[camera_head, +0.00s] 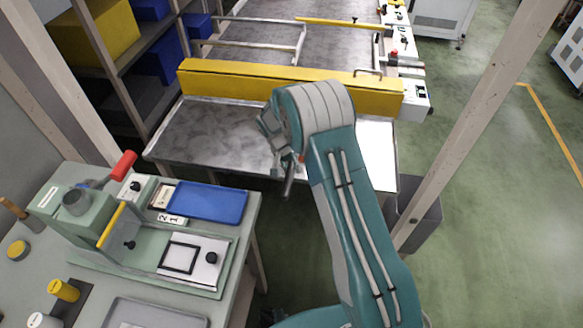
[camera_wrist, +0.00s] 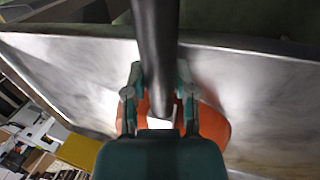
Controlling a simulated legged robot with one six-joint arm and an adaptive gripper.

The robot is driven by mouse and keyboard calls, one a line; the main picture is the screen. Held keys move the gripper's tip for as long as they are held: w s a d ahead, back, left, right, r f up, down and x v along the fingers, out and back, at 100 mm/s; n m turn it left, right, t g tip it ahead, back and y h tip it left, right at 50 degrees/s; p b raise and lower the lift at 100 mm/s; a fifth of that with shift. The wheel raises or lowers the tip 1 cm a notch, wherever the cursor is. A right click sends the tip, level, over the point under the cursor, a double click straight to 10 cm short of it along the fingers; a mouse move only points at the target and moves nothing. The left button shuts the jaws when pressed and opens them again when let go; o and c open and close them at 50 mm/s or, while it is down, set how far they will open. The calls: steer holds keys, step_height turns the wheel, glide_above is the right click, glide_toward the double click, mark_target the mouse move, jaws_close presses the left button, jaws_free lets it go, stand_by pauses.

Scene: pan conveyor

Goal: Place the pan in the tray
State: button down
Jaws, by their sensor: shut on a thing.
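The pan has a dark handle (camera_wrist: 154,45) and an orange body (camera_wrist: 212,125). In the wrist view the handle runs between the two fingers of my gripper (camera_wrist: 158,90), which is shut on it. The pan's body is partly hidden behind my gripper. In the head view the dark handle (camera_head: 289,181) points down from my wrist over the front edge of the metal conveyor end (camera_head: 215,130); my arm hides most of the pan. A blue tray (camera_head: 215,202) lies on the green-grey workbench at left, apart from the pan.
A yellow beam (camera_head: 235,80) crosses the conveyor behind my wrist. A press-like machine (camera_head: 85,215) with a red-handled lever (camera_head: 123,164) stands left of the blue tray. A grey tray (camera_head: 155,314) lies at the bench's front. Wooden posts (camera_head: 478,120) stand at both sides.

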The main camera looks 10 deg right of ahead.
steer(key=shift+c, duration=2.1)
jaws_free()
steer(key=s+v, duration=0.1)
steer(key=v, duration=1.1)
steer(key=s+d+r+t, duration=0.1)
steer(key=s+d+r, duration=0.1)
steer(key=r, duration=0.3)
steer(key=s+d+r, duration=0.1)
steer(key=s+r, duration=0.1)
steer(key=r, duration=0.4)
steer(key=s+d+r+n+t+y, duration=0.2)
steer(key=s+d+r, duration=0.1)
steer(key=s+r, duration=0.5)
steer(key=s+d+r+t, duration=0.1)
steer(key=s, duration=0.9)
steer(key=s+d+r+n+t+y, duration=0.1)
steer(key=s+d+r+t, duration=0.1)
steer(key=s, duration=0.8)
steer(key=shift+s+d+n+t, duration=0.25)
steer(key=shift+d+n+t, duration=0.05)
steer(key=shift+r, duration=0.1)
